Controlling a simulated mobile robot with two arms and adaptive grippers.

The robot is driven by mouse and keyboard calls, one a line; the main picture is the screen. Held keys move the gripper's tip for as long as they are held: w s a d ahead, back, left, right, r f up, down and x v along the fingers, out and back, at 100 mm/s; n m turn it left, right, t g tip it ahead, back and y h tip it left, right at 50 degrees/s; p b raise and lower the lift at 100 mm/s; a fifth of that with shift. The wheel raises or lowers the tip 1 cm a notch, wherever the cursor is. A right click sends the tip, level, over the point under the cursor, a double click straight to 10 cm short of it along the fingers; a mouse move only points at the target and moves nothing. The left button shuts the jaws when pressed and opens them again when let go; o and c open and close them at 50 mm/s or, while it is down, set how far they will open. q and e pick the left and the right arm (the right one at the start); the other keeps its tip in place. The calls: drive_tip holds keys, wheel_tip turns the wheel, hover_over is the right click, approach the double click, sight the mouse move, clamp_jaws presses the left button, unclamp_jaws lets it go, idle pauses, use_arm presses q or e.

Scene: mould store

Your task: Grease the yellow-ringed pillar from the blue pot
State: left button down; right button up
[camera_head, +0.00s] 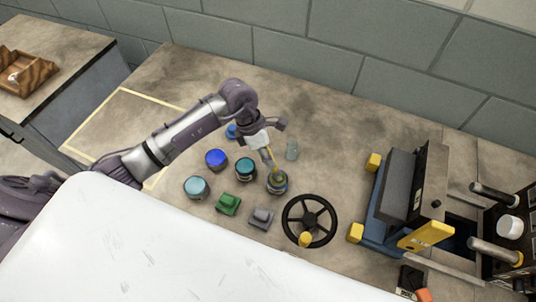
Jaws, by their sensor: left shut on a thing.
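My left gripper (266,153) is shut on a thin tool with a yellow handle (273,159), likely a brush. The tool points down at a dark pot with an olive top (278,185); its tip is too small to tell whether it is inside. The blue pot (216,158) stands to the left, with a teal pot (245,169) between. Metal pillars (494,194) (495,251) stick out of the mould at the right; I cannot make out a yellow ring on either. My right gripper is not in view.
A pale teal pot (196,187), a green block (228,204), a grey block (262,217) and a clear cylinder (292,149) stand close by. A black handwheel (310,221) lies between the pots and the blue-based mould (373,226). A white surface (150,250) fills the front.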

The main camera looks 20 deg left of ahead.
use_arm(q)
drive_tip(key=shift+r+p, duration=1.7)
drive_tip(key=shift+r, duration=1.65)
